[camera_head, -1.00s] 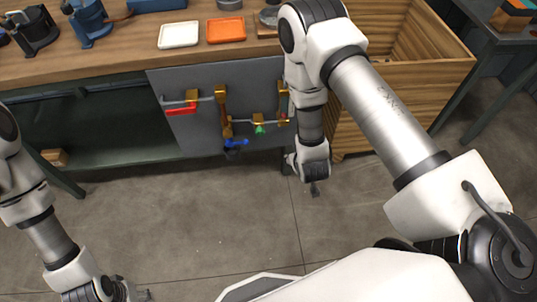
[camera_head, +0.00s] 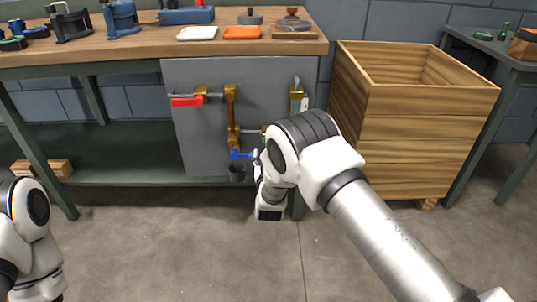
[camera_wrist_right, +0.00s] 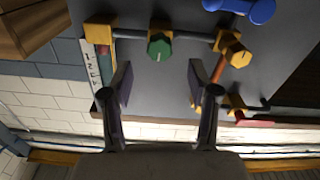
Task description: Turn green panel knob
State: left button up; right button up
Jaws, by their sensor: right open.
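The green knob (camera_wrist_right: 159,46) shows in the right wrist view on a grey pipe between brass fittings. In the head view my right arm hides most or all of it. My right gripper (camera_wrist_right: 160,88) is open and empty, its two fingers apart on either side of the line to the knob and short of it. In the head view its wrist is at the lower right of the grey panel (camera_head: 205,145), with the fingers mostly hidden. My left arm is at the left edge of the head view, with its gripper out of frame.
A red handle (camera_head: 187,101) and a blue handle (camera_head: 240,155) are on the same panel; the blue one also shows in the wrist view (camera_wrist_right: 245,9). A workbench (camera_head: 140,48) is above, and a wooden crate (camera_head: 415,130) stands right.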

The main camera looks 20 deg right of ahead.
jog(key=b+x, duration=0.1)
jog(key=x, duration=0.4)
jog(key=shift+w+d+f+b, duration=0.1)
jog(key=shift+w+f+b, duration=0.05)
jog(key=shift+w+b, duration=0.2)
jog(key=shift+c, duration=0.4)
grip_shut()
